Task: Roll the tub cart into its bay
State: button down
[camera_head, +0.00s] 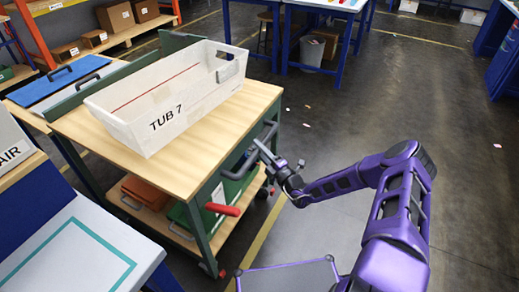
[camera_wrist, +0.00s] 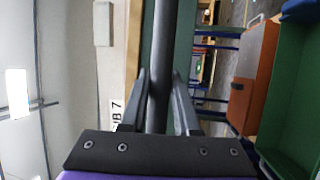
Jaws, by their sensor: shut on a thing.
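The tub cart (camera_head: 220,115) has a wooden top, a green frame and a lower shelf. A white tub (camera_head: 165,128) marked "TUB 7" stands on its top. My gripper (camera_head: 262,152) is at the dark push handle (camera_head: 238,172) on the cart's right end. In the wrist view, the fingers of my gripper (camera_wrist: 159,88) are shut on either side of the handle bar (camera_wrist: 160,40). A red lever-like grip (camera_head: 222,209) sticks out below the handle. I cannot tell for sure which floor area is the bay.
A white-topped bench (camera_head: 60,262) stands close at the lower left. A bench with blue items (camera_head: 62,86) adjoins the cart's far left side. A yellow floor line (camera_head: 258,240) runs by the cart's right end. Blue tables (camera_head: 345,50) stand behind; the floor (camera_head: 400,110) at right is mostly clear.

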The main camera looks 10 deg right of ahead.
jog(key=shift+w+a+r, duration=0.1)
jog(key=shift+a+r, duration=0.05)
jog(key=shift+a, duration=0.1)
jog(key=c, duration=0.7)
grip_release()
jog(key=shift+o, duration=0.2)
jog(key=p+v, duration=0.1)
jog(key=v, duration=1.6)
